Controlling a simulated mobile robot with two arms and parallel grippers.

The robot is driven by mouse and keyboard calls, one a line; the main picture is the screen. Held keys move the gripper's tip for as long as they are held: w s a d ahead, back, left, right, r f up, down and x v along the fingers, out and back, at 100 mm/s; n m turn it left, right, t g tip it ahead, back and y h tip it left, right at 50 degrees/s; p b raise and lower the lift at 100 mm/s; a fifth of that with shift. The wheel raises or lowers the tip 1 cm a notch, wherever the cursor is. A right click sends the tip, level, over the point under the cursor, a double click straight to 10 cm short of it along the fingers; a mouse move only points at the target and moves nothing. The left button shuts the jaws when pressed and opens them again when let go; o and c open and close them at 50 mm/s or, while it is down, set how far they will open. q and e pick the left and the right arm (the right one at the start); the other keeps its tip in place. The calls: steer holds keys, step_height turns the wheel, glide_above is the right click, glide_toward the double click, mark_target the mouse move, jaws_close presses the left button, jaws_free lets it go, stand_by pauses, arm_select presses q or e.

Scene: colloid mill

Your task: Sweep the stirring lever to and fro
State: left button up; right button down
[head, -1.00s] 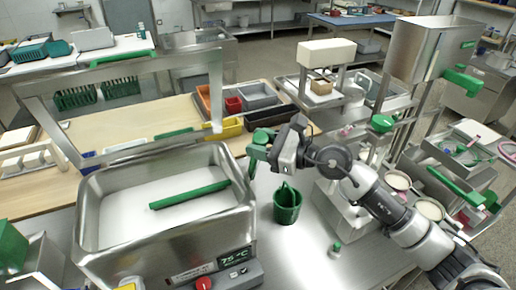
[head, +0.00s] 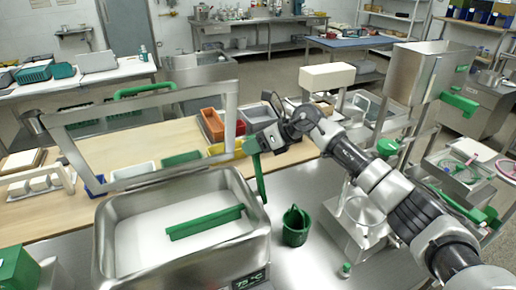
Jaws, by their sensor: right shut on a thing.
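The metal vat (head: 262,200) stands at lower left with white liquid (head: 150,240) in it. A green paddle bar (head: 205,222) lies across the liquid, its right end farther back. The green stirring lever (head: 261,178) rises beside the vat's right wall. My right gripper (head: 251,146) is shut on the lever's upper end, and its fingers partly hide that end. The lever's lower end is near the vat's back right corner; its pivot is not clear. My left gripper is not in view.
A green basket (head: 296,228) stands on the steel table right of the vat. A metal frame (head: 150,178) rises behind the vat. Coloured bins (head: 212,125) stand on the wooden bench behind. Metal machinery (head: 420,80) stands at the right, near my arm.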

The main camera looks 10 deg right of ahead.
steer(key=shift+w+a+f, duration=0.1)
steer(key=shift+w+f, duration=0.05)
steer(key=shift+w, duration=0.2)
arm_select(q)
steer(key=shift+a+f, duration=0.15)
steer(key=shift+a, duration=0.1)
arm_select(e)
steer(key=shift+g, duration=0.3)
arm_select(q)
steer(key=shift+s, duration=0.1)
arm_select(e)
steer(key=c, duration=1)
jaws_free()
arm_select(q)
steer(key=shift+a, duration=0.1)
arm_select(e)
steer(key=shift+o, duration=1.4)
steer(key=shift+w+f, duration=0.15)
steer(key=shift+w, duration=0.05)
arm_select(q)
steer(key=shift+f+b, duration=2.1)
steer(key=shift+b, duration=0.05)
arm_select(e)
steer(key=v, duration=1.1)
steer(key=shift+a, duration=0.1)
